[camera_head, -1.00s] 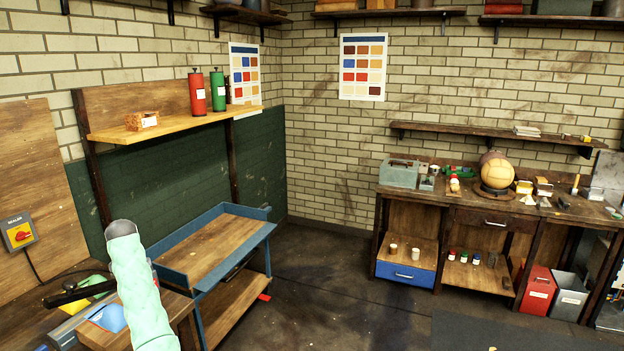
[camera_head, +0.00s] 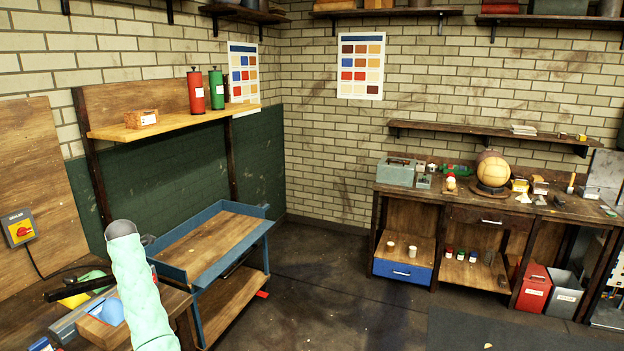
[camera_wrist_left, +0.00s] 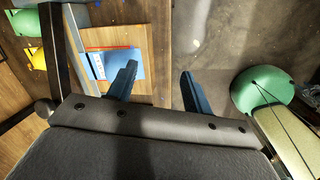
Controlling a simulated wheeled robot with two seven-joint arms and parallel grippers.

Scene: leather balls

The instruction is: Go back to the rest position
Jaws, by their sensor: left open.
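A mint-green sleeved arm (camera_head: 140,290), which I take to be my left, rises from the lower left of the head view. Its gripper cannot be made out there. In the left wrist view my left gripper (camera_wrist_left: 158,84) is open, with its two blue fingers apart and nothing between them. The fingers point toward a wooden tray (camera_wrist_left: 138,34) holding a blue piece (camera_wrist_left: 125,64), with bare dark floor to the right. My right gripper is in neither view.
A wooden bench (camera_head: 176,304) stands beside the arm, with a blue-edged table (camera_head: 262,228) beyond it. A shelf (camera_head: 172,122) holds red and green canisters. A workbench (camera_head: 458,200) at the right bears a tan ball (camera_head: 491,172). The middle floor (camera_head: 330,285) is clear.

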